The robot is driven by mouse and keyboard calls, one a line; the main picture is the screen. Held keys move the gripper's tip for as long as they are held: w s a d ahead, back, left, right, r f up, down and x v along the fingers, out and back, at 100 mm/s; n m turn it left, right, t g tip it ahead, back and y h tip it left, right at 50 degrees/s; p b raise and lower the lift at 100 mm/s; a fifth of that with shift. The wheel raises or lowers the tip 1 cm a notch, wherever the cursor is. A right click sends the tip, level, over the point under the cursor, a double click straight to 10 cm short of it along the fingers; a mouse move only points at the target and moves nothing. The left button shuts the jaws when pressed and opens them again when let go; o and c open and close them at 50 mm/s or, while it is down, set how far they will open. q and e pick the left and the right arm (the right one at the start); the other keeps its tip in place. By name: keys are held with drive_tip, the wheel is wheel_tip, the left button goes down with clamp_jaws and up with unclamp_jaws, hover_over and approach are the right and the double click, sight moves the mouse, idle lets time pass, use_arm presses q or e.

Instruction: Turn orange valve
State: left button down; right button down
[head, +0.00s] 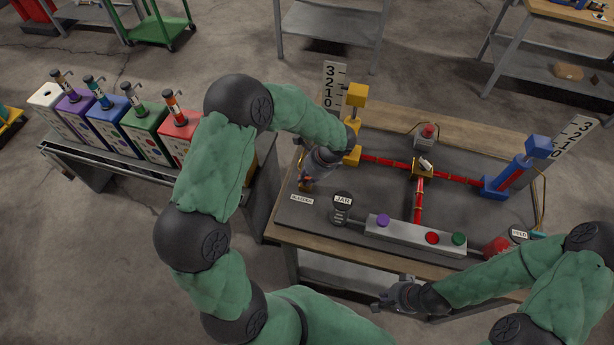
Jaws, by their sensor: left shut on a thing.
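The orange valve (304,185) is a small orange piece at the left end of the dark board, near a white label. My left gripper (309,178) reaches down over it and is shut on it. The gripper and wrist hide most of the valve, so its turn angle cannot be read. My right gripper (384,298) hangs in front of the table's near edge, away from the valve. Its fingers are small and dark, and I cannot tell whether they are open.
The table (345,255) carries a yellow cylinder (352,135), a blue cylinder (510,178), red pipes, a brass junction (422,168) and a grey button box (405,234). A JAR-labelled round part (341,203) is close to my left gripper. Several coloured canisters (107,118) stand on the left bench.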

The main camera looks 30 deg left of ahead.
use_arm(q)
drive_tip(key=n+g, duration=0.1)
drive_tip(key=n, duration=0.3)
drive_tip(key=shift+w+n+g+h, duration=0.2)
drive_tip(key=shift+n+g+h, duration=0.2)
drive_tip(key=n+g, duration=0.1)
drive_tip(key=n, duration=0.2)
drive_tip(key=shift+w+n+h, duration=0.1)
drive_tip(key=shift+n+h, duration=0.2)
drive_tip(key=shift+h, duration=0.1)
drive_tip(key=n+h, duration=0.1)
drive_tip(key=n, duration=0.2)
drive_tip(key=shift+a+n, duration=0.1)
drive_tip(key=shift+n, duration=0.2)
drive_tip(key=shift+w+n+g+h+p, duration=0.2)
drive_tip(key=shift+n+h, duration=0.25)
drive_tip(key=shift+n, duration=0.55)
drive_tip(key=shift+s+n+g+h+p, duration=0.1)
drive_tip(key=shift+n+h+p, duration=0.25)
drive_tip(key=shift+n, duration=0.65)
drive_tip(key=c, duration=1.1)
unclamp_jaws()
drive_tip(key=shift+c, duration=0.2)
